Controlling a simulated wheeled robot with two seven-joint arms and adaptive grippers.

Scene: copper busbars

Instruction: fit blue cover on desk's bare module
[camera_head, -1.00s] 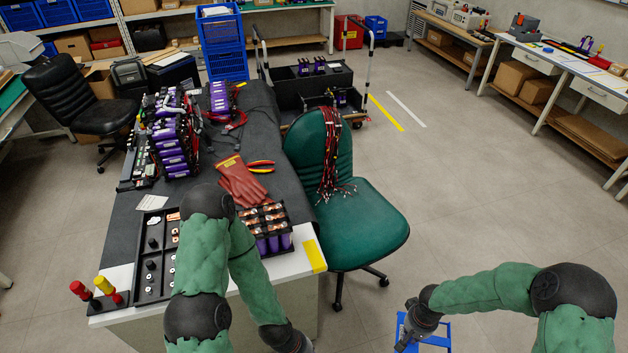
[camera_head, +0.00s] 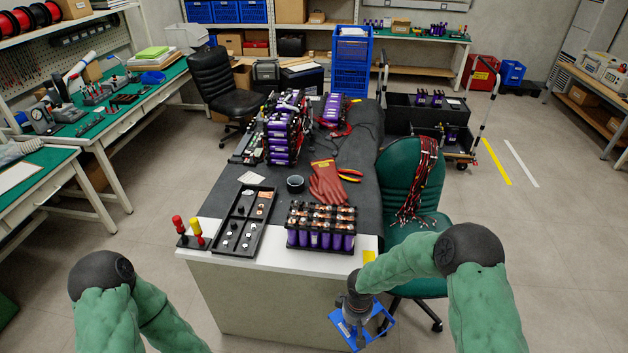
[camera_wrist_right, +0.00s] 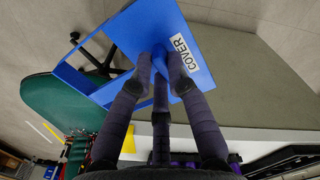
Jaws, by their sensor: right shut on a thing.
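The bare module (camera_head: 321,228), with purple cells and copper pieces on top, sits near the front right edge of the desk (camera_head: 222,262). My right gripper (camera_head: 354,313) is shut on the blue cover (camera_head: 342,329), out in front of the desk's front right corner and short of the module.
A black parts tray (camera_head: 245,222) and red and yellow-handled tools (camera_head: 188,231) lie left of the module. Red gloves (camera_head: 327,184) lie behind it. A green chair (camera_head: 396,180) with hanging cables stands close on the right. A taller module stack (camera_head: 283,135) stands farther back.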

